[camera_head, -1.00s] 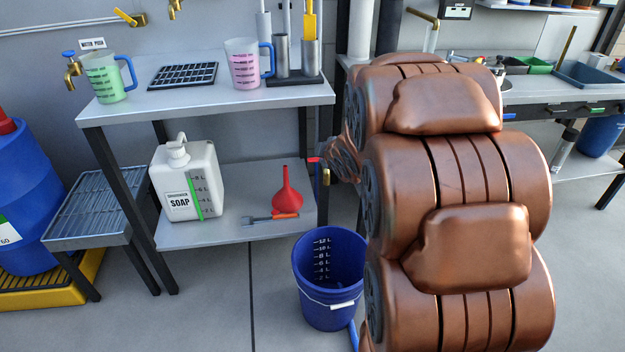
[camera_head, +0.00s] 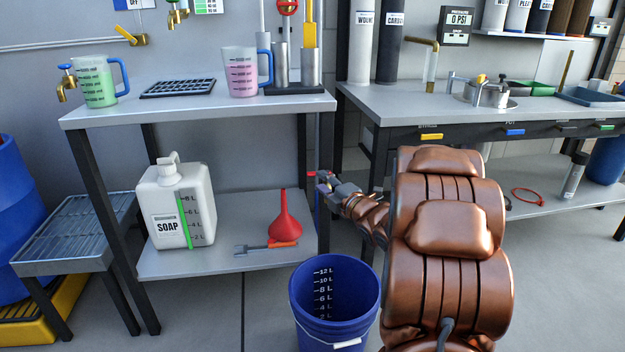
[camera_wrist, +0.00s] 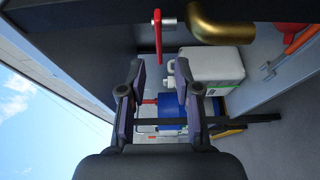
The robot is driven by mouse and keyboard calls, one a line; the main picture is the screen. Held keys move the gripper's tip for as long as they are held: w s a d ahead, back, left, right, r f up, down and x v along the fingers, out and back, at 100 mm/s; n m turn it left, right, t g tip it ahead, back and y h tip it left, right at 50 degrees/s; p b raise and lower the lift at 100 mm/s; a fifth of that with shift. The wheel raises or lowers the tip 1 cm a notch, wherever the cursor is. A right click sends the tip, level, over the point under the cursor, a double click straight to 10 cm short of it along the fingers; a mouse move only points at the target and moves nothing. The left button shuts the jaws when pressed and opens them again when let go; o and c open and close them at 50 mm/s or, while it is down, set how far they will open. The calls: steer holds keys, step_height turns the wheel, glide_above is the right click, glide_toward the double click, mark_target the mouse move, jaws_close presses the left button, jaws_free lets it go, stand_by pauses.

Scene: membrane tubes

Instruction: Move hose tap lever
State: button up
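The hose tap's red lever (camera_wrist: 158,36) hangs beside a curved brass pipe (camera_wrist: 222,24) in the upper part of the wrist view. My gripper (camera_wrist: 161,85) is open, its two dark fingers apart with nothing held between them. The lever's free end lies just above the gap between the fingertips in the picture; I cannot tell if it touches them. In the head view, my gripper (camera_head: 325,180) is at the right-hand leg of the bench, where it covers most of the tap. A small red bit (camera_head: 314,174) shows beside it.
The bench (camera_head: 200,108) holds measuring jugs and a tap at the left. Its lower shelf (camera_head: 210,264) carries a soap canister (camera_head: 178,205), a red funnel (camera_head: 285,218) and a tool. A blue bucket (camera_head: 335,305) stands on the floor below my forearm.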

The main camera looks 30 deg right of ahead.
mark_target(313, 173)
steer(key=shift+w+b, duration=0.75)
steer(key=shift+w, duration=2.25)
jaws_close()
